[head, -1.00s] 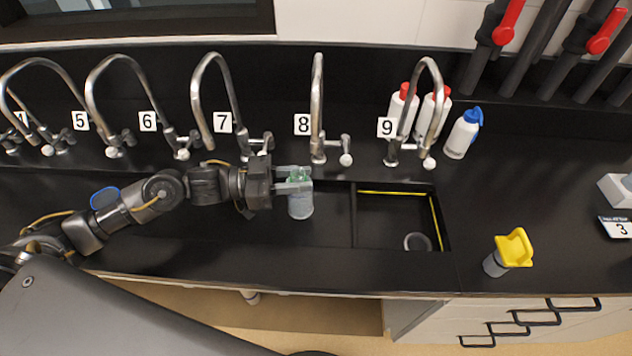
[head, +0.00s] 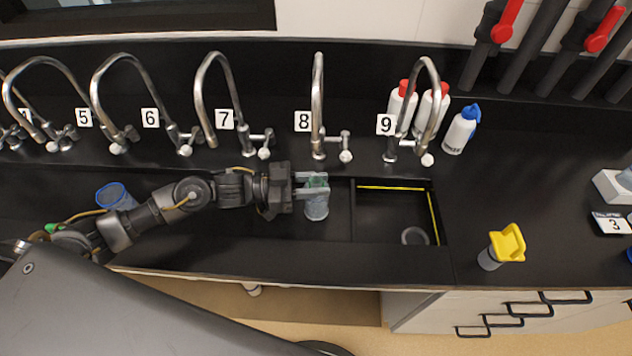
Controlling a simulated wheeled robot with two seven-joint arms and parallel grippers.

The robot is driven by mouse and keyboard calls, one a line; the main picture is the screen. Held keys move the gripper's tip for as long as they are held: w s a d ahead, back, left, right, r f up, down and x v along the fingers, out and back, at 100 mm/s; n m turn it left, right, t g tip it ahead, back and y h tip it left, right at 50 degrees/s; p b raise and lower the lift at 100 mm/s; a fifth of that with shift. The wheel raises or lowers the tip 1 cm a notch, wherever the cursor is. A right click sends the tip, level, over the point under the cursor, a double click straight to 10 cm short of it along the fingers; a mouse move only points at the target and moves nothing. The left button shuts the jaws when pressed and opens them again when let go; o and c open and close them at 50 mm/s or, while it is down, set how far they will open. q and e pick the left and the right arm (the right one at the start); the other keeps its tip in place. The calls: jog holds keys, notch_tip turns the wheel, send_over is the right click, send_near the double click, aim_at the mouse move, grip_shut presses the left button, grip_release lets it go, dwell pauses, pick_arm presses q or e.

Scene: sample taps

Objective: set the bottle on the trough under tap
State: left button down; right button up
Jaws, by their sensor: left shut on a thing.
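A clear bluish bottle with a greenish top (head: 316,205) is upright over the dark trough (head: 300,240), in front of tap 8. My left gripper (head: 314,184) is shut on the upper part of the bottle, reaching in from the left. I cannot tell whether the bottle's base touches the trough. Tap 8 (head: 318,100) stands behind the bottle, and tap 7 (head: 222,100) is to its left. Tap 9 (head: 430,100) is to its right. My right gripper is not in view.
Right of the bottle is a sunken basin (head: 385,215) with yellow edging and a round drain. A yellow-topped container (head: 507,243) stands on the right counter. A blue-rimmed cup (head: 112,195) is at the left.

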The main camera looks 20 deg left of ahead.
pick_arm(q)
jog(key=shift+f, duration=0.15)
jog(key=c, duration=1.2)
grip_release()
jog(key=shift+o, duration=0.4)
jog(key=shift+r, duration=0.2)
jog(key=shift+s+a+f, duration=0.1)
jog(key=shift+a+f, duration=0.05)
jog(key=shift+a, duration=0.15)
jog(key=b+v, duration=0.3)
jog(key=v, duration=0.8)
jog(key=shift+a, duration=0.2)
